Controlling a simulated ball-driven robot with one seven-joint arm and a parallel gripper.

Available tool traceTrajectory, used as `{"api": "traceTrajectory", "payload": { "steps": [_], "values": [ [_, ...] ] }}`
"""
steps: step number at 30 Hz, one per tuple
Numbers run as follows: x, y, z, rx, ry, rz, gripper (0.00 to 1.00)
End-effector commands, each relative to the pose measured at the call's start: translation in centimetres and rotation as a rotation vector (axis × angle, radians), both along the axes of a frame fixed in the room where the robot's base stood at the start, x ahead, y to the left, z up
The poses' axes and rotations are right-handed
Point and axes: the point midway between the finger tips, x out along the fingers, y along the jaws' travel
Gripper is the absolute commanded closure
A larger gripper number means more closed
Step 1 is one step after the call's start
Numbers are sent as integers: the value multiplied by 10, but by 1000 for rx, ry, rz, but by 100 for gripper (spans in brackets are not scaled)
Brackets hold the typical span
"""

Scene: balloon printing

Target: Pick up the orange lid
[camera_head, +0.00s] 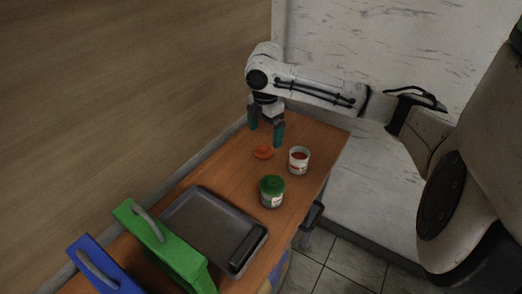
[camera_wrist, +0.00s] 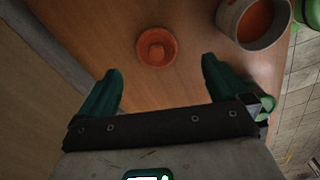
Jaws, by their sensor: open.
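The orange lid (camera_head: 263,152) is small and round and lies on the wooden table near its far end. In the wrist view the lid (camera_wrist: 156,46) has a raised knob in its middle and lies ahead of my fingertips, between their lines. My gripper (camera_head: 265,134) has green fingers and hangs just above and beyond the lid. In the wrist view my gripper (camera_wrist: 162,72) is open, with nothing between its fingers. A white jar (camera_head: 299,161) with orange content stands open to the right of the lid; it also shows in the wrist view (camera_wrist: 229,20).
A jar with a green lid (camera_head: 272,191) stands nearer on the table (camera_head: 226,178). A wall runs along the table's left side.

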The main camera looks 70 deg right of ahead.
Motion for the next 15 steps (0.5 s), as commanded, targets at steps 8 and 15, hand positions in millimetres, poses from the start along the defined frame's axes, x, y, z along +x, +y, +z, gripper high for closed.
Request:
{"api": "traceTrajectory", "payload": {
  "steps": [8,15],
  "values": [
    [2,0,-22,0,2,1,0],
    [6,-1,-55,0,1,0,0]
  ]
}}
